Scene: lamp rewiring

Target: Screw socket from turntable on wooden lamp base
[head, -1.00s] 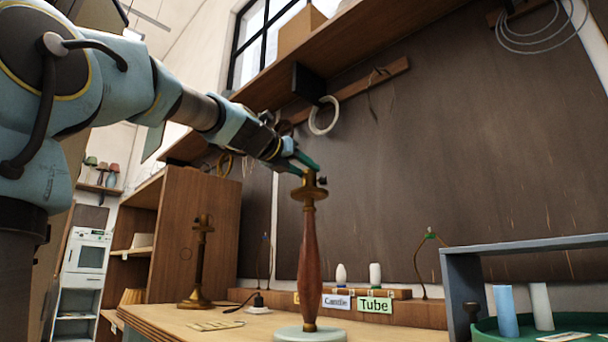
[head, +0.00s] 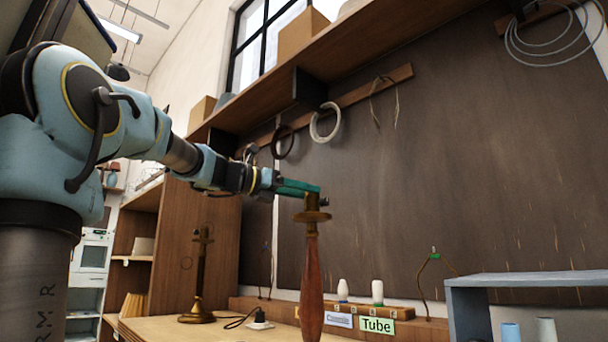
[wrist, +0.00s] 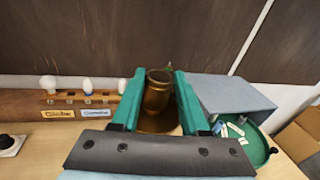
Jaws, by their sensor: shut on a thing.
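The brass socket (head: 313,201) is upright on top of the reddish turned wooden lamp base (head: 312,278), above a wider brass disc. My gripper (head: 311,188), with green fingers, reaches in from the left and is shut on the socket. In the wrist view the socket (wrist: 157,94) stands between the two fingers, its round open top facing up. The fingers hide its sides, and I cannot tell how tightly it sits on the base. The round green turntable (wrist: 257,150) shows at the right of the wrist view.
A grey shelf stand (head: 530,281) is at the right, with a blue and a white cylinder below it. A wooden rack (head: 408,325) with bulbs and a "Tube" label stands behind. A second, brass lamp stand (head: 201,265) is at the left. Free room surrounds the socket.

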